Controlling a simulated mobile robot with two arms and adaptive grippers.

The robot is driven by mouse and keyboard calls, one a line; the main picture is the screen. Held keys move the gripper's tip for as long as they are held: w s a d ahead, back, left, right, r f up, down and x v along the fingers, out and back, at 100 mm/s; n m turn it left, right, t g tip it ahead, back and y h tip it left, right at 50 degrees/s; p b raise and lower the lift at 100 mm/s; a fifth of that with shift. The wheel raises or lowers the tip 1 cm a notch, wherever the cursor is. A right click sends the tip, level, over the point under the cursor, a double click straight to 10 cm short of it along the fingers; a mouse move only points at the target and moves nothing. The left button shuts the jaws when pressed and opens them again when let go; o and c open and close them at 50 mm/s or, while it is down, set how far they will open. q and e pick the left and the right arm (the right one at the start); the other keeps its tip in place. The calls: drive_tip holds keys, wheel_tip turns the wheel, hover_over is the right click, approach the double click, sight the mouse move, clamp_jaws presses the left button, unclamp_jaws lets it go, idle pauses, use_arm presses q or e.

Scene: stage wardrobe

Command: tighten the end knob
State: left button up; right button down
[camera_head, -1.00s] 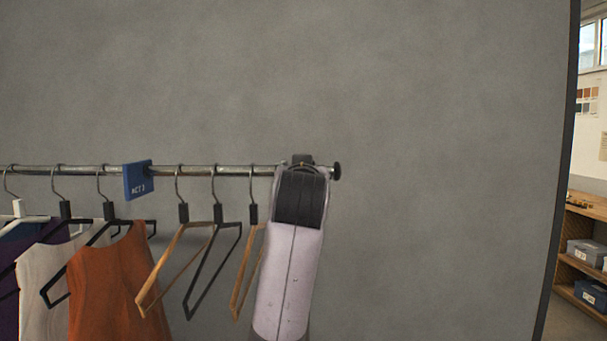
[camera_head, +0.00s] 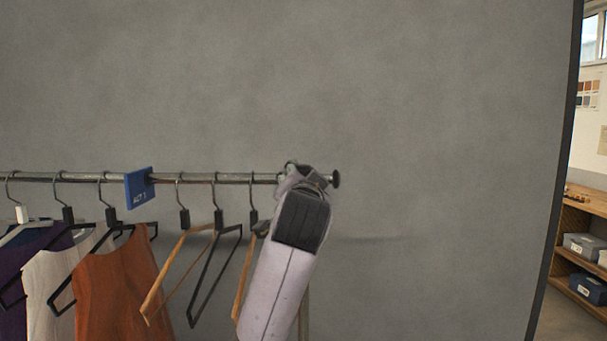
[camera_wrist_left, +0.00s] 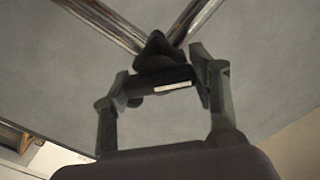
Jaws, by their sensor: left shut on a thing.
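My left arm rises from the bottom of the head view, its gripper (camera_head: 293,174) at the right end of the metal rail (camera_head: 235,178). Its fingertips are mostly hidden there. In the left wrist view, the left gripper (camera_wrist_left: 163,84) is shut on the end knob (camera_wrist_left: 160,77), a black bar with a white mark. A black three-cornered piece (camera_wrist_left: 156,50) sits just beyond it, where two shiny tubes meet. A dark round cap (camera_head: 336,179) tips the rail in the head view. My right gripper is not in view.
Wooden and black hangers (camera_head: 219,215) hang just left of my arm. A blue sign (camera_head: 139,187) and garments, including an orange one (camera_head: 120,285), are farther left. Grey wall stands behind; the space right of the rail is clear. Shelves (camera_head: 582,245) stand at far right.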

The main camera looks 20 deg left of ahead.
use_arm(q)
drive_tip(key=m+p, duration=0.5)
drive_tip(key=m, duration=0.1)
drive_tip(key=shift+r, duration=0.2)
drive_tip(key=shift+d+f+m+p, duration=0.1)
drive_tip(key=shift+f+m+p, duration=0.05)
drive_tip(key=shift+m+p, duration=0.85)
drive_tip(key=shift+f+m+p, duration=0.15)
drive_tip(key=shift+m+p, duration=0.65)
drive_tip(key=shift+m, duration=0.3)
drive_tip(key=o, duration=1.2)
